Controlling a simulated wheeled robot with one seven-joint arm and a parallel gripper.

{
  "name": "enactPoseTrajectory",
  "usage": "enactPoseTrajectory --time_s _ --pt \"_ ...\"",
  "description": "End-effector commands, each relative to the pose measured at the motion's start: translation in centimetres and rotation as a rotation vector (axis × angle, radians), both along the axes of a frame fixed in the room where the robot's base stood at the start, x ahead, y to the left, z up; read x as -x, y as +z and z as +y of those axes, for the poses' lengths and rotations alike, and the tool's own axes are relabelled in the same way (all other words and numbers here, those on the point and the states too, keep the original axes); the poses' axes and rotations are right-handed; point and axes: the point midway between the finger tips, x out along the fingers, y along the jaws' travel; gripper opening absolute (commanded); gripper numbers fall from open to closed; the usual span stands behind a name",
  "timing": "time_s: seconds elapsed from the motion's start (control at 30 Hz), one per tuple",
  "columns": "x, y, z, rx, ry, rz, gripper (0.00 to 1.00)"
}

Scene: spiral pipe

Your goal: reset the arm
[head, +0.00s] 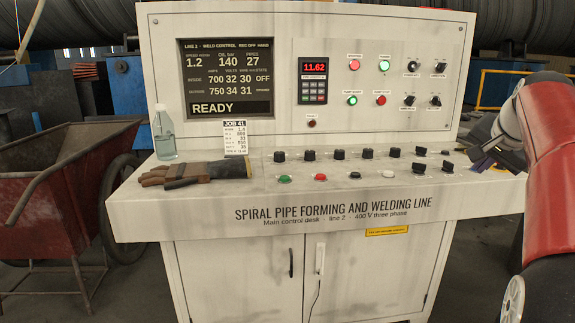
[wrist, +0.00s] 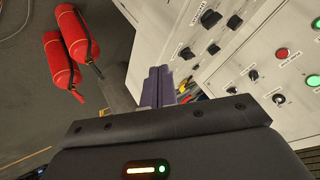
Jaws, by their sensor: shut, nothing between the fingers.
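My gripper (head: 484,162) shows at the right side of the head view, at the right end of the control desk (head: 180,220). My red and black arm fills the right edge of that view. In the wrist view my gripper's two purple fingers (wrist: 159,82) are together, shut and empty. I cannot tell from these views how far the fingertips are from the desk.
A screen (head: 227,78) reads READY. Knobs and buttons line the desk. A bottle (head: 164,135), a job card (head: 236,138) and gloves (head: 195,174) sit at its left. A red cart (head: 60,170) stands left.

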Motion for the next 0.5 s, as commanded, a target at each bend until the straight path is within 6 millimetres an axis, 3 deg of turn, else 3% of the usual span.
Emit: enactPoseTrajectory --time_s 0.27,0.37,0.5 --pt "4.0 -2.9 8.8 0.055 0.182 0.072 0.0" --pt "7.0 -5.2 13.3 0.095 0.29 0.113 0.0" --pt "12.9 -10.3 19.8 0.183 0.483 0.183 0.0"
